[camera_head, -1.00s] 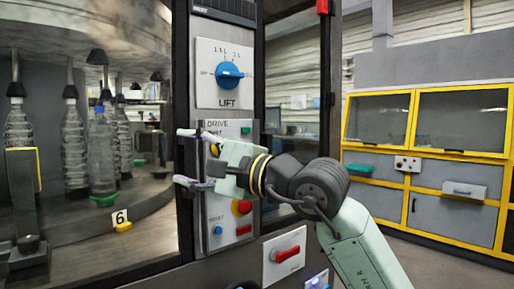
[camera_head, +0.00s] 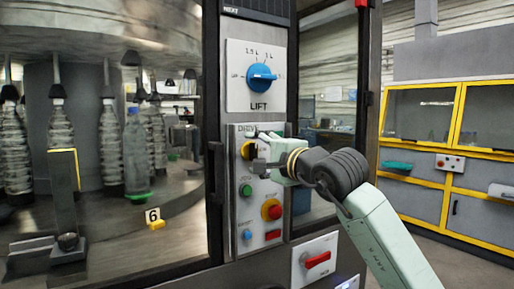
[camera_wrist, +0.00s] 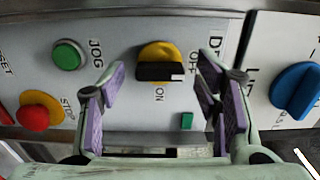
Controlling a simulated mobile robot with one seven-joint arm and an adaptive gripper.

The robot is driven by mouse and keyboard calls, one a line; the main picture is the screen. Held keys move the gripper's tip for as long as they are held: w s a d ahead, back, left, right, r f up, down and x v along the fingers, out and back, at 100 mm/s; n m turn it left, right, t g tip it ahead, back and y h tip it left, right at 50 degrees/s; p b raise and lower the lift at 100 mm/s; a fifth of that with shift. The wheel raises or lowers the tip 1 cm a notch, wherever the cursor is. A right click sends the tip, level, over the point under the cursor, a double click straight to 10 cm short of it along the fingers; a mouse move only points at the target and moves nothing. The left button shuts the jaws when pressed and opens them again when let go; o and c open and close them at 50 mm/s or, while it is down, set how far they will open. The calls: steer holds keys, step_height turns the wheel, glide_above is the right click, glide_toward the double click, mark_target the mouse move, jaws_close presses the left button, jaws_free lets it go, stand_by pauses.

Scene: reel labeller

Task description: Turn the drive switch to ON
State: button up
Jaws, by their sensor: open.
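The drive switch (camera_wrist: 160,60) is a round yellow knob with a black bar handle across it. In the wrist view the bar lies left to right, with a white mark at its right end; the word ON is below the knob. In the head view the yellow knob (camera_head: 247,150) is partly covered by my gripper (camera_head: 261,151). In the wrist view my gripper (camera_wrist: 162,86) is open and empty, its purple-padded fingers to the left and right of the knob. I cannot tell how far the fingertips are from the panel.
The panel also holds a green JOG button (camera_wrist: 68,54), a red STOP button (camera_wrist: 34,115) on yellow, and a small green piece (camera_wrist: 187,121). The blue LIFT knob (camera_head: 261,77) is above. A red-handled switch (camera_head: 318,260) sits below. Bottles stand behind glass at left.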

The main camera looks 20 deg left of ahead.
steer(key=shift+w+a, duration=0.25)
steer(key=shift+c, duration=0.5)
steer(key=c, duration=1.1)
